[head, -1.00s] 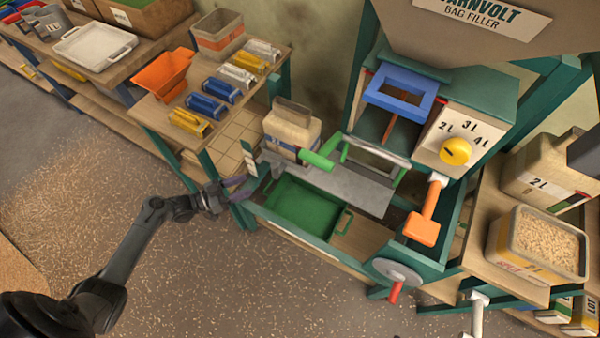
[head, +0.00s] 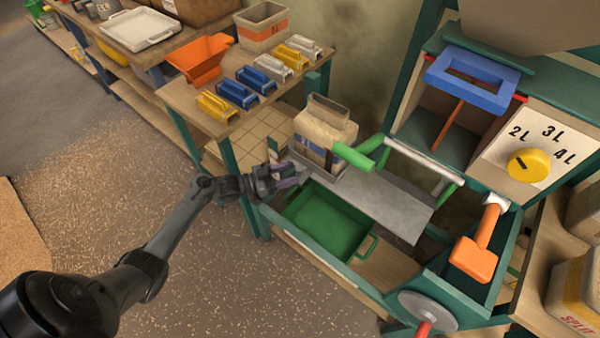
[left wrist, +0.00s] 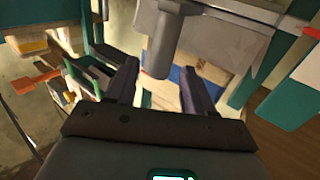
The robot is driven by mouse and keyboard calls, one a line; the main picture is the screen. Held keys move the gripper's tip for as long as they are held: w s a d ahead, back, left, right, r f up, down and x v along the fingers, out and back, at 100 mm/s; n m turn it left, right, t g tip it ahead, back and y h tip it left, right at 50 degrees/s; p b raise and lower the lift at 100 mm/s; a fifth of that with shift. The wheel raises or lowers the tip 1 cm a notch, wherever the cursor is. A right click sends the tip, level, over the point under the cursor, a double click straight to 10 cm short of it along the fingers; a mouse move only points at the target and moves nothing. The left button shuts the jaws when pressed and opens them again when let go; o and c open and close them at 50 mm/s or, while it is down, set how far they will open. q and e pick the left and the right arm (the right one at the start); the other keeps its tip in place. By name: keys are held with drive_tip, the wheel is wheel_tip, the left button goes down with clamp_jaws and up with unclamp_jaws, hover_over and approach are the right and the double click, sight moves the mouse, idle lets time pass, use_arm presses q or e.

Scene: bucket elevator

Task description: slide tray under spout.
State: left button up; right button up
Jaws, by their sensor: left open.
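A grey metal tray (head: 301,160) holds a beige carton-like container (head: 322,140) at the left end of a flat grey plate (head: 385,200) in the green frame. A green bin (head: 322,222) with a handle sits lower, below the plate. My left gripper (head: 292,180) is at the left end of the tray, its fingers pointing toward it. In the left wrist view the fingers (left wrist: 158,78) are apart, with a grey rounded post (left wrist: 163,45) showing between them; I cannot tell whether they touch it. The spout is not clearly visible. My right gripper is out of view.
A green-handled bar (head: 354,157) crosses beside the container. A blue frame (head: 473,80), yellow dial (head: 528,165) and orange lever (head: 478,245) are at the right. A bench with an orange scoop bin (head: 200,56) stands behind.

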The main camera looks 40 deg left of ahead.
sight(300, 170)
use_arm(q)
drive_tip(key=shift+b+x, duration=0.45)
drive_tip(key=shift+x, duration=1.6)
clamp_jaws()
